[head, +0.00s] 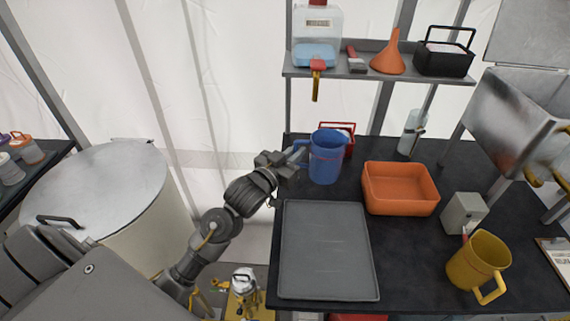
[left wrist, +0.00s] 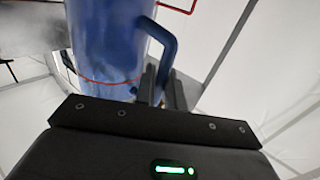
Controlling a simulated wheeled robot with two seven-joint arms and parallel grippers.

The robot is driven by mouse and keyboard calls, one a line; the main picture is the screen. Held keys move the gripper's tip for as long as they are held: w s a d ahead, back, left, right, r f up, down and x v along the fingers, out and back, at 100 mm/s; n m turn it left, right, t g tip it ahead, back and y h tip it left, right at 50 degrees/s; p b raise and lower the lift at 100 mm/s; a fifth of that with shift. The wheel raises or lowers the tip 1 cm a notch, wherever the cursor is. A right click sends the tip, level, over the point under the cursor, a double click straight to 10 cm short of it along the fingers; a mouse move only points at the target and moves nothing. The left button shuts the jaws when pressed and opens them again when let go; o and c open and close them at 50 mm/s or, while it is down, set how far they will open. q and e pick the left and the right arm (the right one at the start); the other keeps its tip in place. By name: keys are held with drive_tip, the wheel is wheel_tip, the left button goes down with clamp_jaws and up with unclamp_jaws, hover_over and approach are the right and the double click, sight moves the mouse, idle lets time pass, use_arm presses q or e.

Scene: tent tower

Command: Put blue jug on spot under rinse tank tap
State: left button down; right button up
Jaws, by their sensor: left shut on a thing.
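The blue jug (head: 325,160), with a red band, is upright at the back left of the black table. My left gripper (head: 294,158) is shut on its handle from the left. In the left wrist view the jug (left wrist: 105,40) fills the upper left, with its handle between the fingers (left wrist: 160,88). I cannot tell whether its base touches the table. A clear tank (head: 317,30) with blue liquid stands on the shelf above, with a red and yellow tap (head: 317,78) hanging below it. Metal tanks (head: 515,115) with yellow taps are at the right. No marked spot is clearly visible. My right gripper is not in view.
A red-handled caddy (head: 343,128) is close behind the jug. An orange bin (head: 400,188) is to its right and a grey tray (head: 325,250) in front. A yellow jug (head: 480,262) and a grey box (head: 462,213) stand further right. A shelf (head: 375,73) overhangs the back.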

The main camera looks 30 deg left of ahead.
use_arm(q)
drive_tip(key=w+a+f, duration=0.1)
drive_tip(key=a+f, duration=0.1)
drive_tip(key=f, duration=0.1)
drive_tip(key=w+a+f+p, duration=0.1)
drive_tip(key=a+f, duration=0.1)
drive_tip(key=w+a+f+p, duration=0.1)
drive_tip(key=a+f, duration=0.1)
drive_tip(key=f, duration=0.1)
drive_tip(key=shift+a+f, duration=0.1)
drive_tip(key=shift+f, duration=0.85)
drive_tip(key=shift+f, duration=0.2)
drive_tip(key=c, duration=1.5)
unclamp_jaws()
drive_tip(key=shift+s+r, duration=0.1)
